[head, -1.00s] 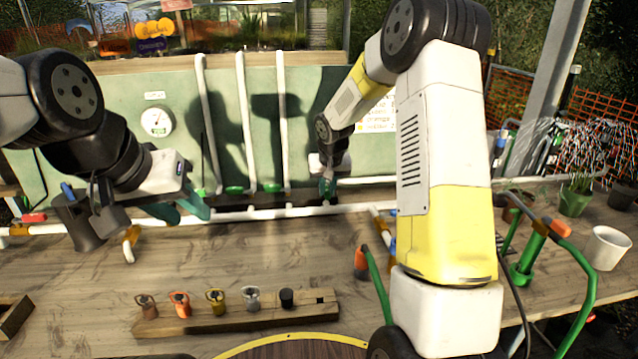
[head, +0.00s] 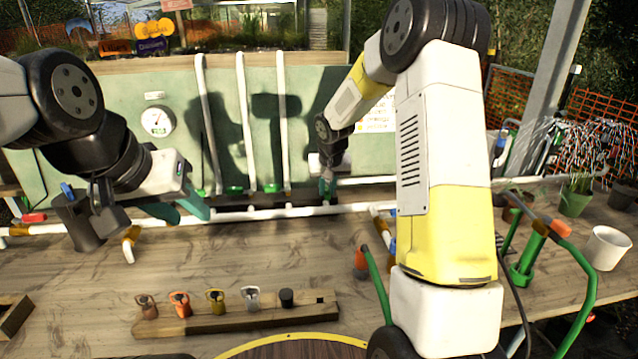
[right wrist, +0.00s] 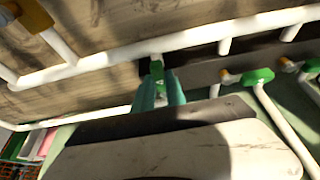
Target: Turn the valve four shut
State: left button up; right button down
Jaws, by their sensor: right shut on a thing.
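Valve four's green handle (right wrist: 157,70) shows in the right wrist view, between the teal fingertips of my right gripper (right wrist: 160,88). That gripper is shut on it; in the head view the right gripper (head: 327,188) is at the right end of the valve row, its fingers hiding most of the handle. The other green valve handles (head: 234,189) and (head: 272,188) sit at the feet of white upright pipes to the left. My left gripper (head: 178,211) is open and empty above the left part of the bench.
A white pipe (head: 262,212) runs along the bench before the valves. A wooden rack (head: 210,325) with several coloured tags stands in front. A dark cup (head: 78,225) is near my left gripper. A white pot (head: 607,248) stands at the right. The bench middle is clear.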

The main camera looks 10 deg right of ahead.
jog(key=shift+a, duration=0.2)
jog(key=shift+a+m+h, duration=0.4)
jog(key=shift+a+m, duration=0.05)
jog(key=shift+m, duration=0.55)
jog(key=m, duration=0.1)
jog(key=a+m+h, duration=0.1)
jog(key=shift+w+a+m, duration=0.1)
jog(key=shift+w+m, duration=0.2)
jog(key=shift+m, duration=0.1)
jog(key=m, duration=0.1)
jog(key=w+a+m+h, duration=0.1)
jog(key=m, duration=0.1)
jog(key=m+g, duration=0.1)
jog(key=shift+w+a+m+h, duration=0.15)
jog(key=shift+a+m+h, duration=0.15)
jog(key=shift+a, duration=0.05)
jog(key=m, duration=0.1)
jog(key=w+a+m+g, duration=0.1)
jog(key=m, duration=0.1)
jog(key=shift+w+m+h, duration=0.2)
jog(key=shift+m+h, duration=0.1)
jog(key=shift+h, duration=0.1)
jog(key=shift+w+a+m+g, duration=0.15)
jog(key=shift+w+m+g, duration=0.45)
jog(key=shift+m, duration=0.65)
jog(key=shift+w+a+m+g, duration=0.1)
jog(key=shift+w+m+g, duration=0.5)
jog(key=shift+m, duration=0.65)
jog(key=c, duration=1.4)
grip_release()
